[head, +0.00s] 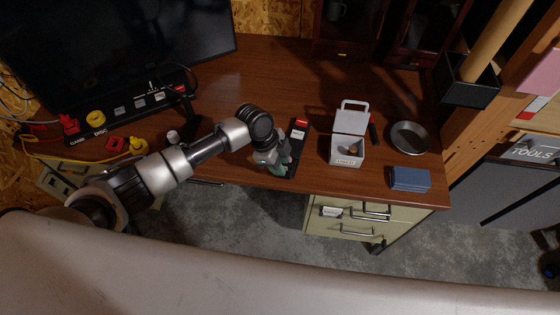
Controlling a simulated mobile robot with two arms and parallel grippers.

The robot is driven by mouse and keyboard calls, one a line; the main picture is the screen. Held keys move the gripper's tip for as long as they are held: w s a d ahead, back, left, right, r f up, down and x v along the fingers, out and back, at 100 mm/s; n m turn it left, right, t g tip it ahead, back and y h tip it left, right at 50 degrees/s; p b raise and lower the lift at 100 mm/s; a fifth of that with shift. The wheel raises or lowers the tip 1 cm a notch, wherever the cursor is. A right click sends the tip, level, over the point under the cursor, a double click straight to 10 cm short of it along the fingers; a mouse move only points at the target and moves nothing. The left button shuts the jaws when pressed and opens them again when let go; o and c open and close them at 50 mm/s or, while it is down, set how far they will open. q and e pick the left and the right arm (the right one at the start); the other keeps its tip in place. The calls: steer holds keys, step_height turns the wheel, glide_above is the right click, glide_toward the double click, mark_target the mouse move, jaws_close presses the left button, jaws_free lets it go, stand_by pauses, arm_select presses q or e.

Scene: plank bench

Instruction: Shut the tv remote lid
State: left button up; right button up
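A long black object (304,127) with a red and a white label, which looks like the tv remote, lies on the brown desk near its front edge. My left gripper (283,166) is low over the front end of it, just left of and partly in front of it. The gripper's greenish fingers point down toward the desk edge. Whether they touch the remote, and how far apart they are, I cannot tell. The remote's lid cannot be made out clearly, and its front part is partly hidden by the gripper. My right gripper is not in view.
Right of the remote stands a white box (346,157) with its lid raised. A round metal dish (409,137) and a blue block (409,179) are farther right. A black monitor (120,50) stands at the back left. Drawers (360,215) are below the desk.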

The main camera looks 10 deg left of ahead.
arm_select(q)
steer(key=shift+c, duration=0.2)
jaws_close()
steer(key=shift+w, duration=0.15)
steer(key=shift+w+d+g+b, duration=0.15)
steer(key=shift+w+g+b, duration=0.4)
steer(key=shift+g+b, duration=0.45)
steer(key=w+g+b, duration=0.1)
steer(key=b, duration=0.1)
steer(key=w+n+g+b, duration=0.1)
steer(key=b, duration=0.2)
steer(key=w+g+b, duration=0.1)
steer(key=b, duration=0.1)
steer(key=shift+d+f+g+y+b, duration=0.1)
steer(key=shift+d+g+y+b, duration=0.15)
steer(key=shift+g+y+b, duration=0.15)
steer(key=shift+w+n+g+b, duration=0.15)
steer(key=shift+n+g+b, duration=0.15)
steer(key=shift+g+b, duration=0.3)
steer(key=shift+o, duration=0.2)
jaws_free()
steer(key=shift+r, duration=0.2)
